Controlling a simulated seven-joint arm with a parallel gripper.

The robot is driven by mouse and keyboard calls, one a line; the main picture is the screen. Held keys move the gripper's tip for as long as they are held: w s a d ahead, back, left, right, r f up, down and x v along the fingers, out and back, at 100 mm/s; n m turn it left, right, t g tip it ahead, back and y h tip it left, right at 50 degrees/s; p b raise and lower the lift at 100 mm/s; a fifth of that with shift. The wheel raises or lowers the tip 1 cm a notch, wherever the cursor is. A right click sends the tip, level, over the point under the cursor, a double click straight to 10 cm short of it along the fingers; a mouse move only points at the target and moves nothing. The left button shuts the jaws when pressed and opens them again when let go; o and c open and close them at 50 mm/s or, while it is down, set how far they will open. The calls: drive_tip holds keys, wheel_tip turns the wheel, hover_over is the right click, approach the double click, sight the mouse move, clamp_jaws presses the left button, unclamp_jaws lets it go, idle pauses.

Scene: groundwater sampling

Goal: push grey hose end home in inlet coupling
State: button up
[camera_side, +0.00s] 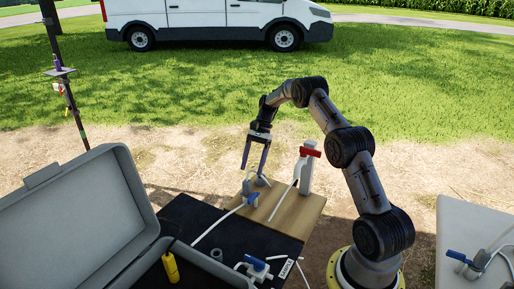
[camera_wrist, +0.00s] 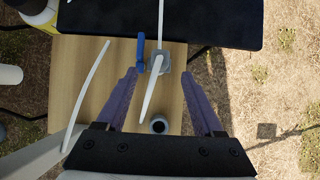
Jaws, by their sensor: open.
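My gripper (camera_side: 256,160) hangs fingers down above the wooden board, its two purple fingers apart and empty. In the wrist view the fingers (camera_wrist: 158,80) frame a grey fitting (camera_wrist: 160,63) with a blue lever (camera_wrist: 140,52). A pale grey hose piece (camera_wrist: 149,96) extends from the fitting towards the camera, between the fingers and touching neither. A grey round coupling (camera_wrist: 158,125) with a dark bore stands nearer the camera; nothing shows inside it. The side view shows a grey upright part (camera_side: 247,187) beside the blue lever (camera_side: 252,199). I cannot tell how deep any hose end sits.
Another pale hose (camera_wrist: 88,92) crosses the board's left side. The dark mat (camera_side: 195,212) holds a blue-handled valve (camera_side: 257,264). An open grey case (camera_side: 75,215) stands left.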

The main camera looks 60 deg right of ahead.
drive_tip(key=v, duration=0.8)
drive_tip(key=shift+r, duration=0.1)
drive_tip(key=w+a+r+n+h, duration=0.15)
drive_tip(key=a+r+n, duration=0.25)
drive_tip(key=a+r, duration=1.2)
drive_tip(key=s+a+r+n+t+h, duration=0.2)
drive_tip(key=s+a+r, duration=0.4)
drive_tip(key=r, duration=0.3)
drive_tip(key=s+a+r+n+t+h, duration=0.1)
drive_tip(key=s+a+n, duration=0.25)
drive_tip(key=s, duration=0.35)
drive_tip(key=s+a+n+t, duration=0.1)
drive_tip(key=s+a+n, duration=0.1)
drive_tip(key=s+a, duration=0.4)
drive_tip(key=s+d+f+n+t+h, duration=0.1)
drive_tip(key=s+f+n+h, duration=0.1)
drive_tip(key=s+f+n, duration=0.4)
drive_tip(key=s+f, duration=0.4)
drive_tip(key=f, duration=0.1)
drive_tip(key=shift+s+t, duration=0.3)
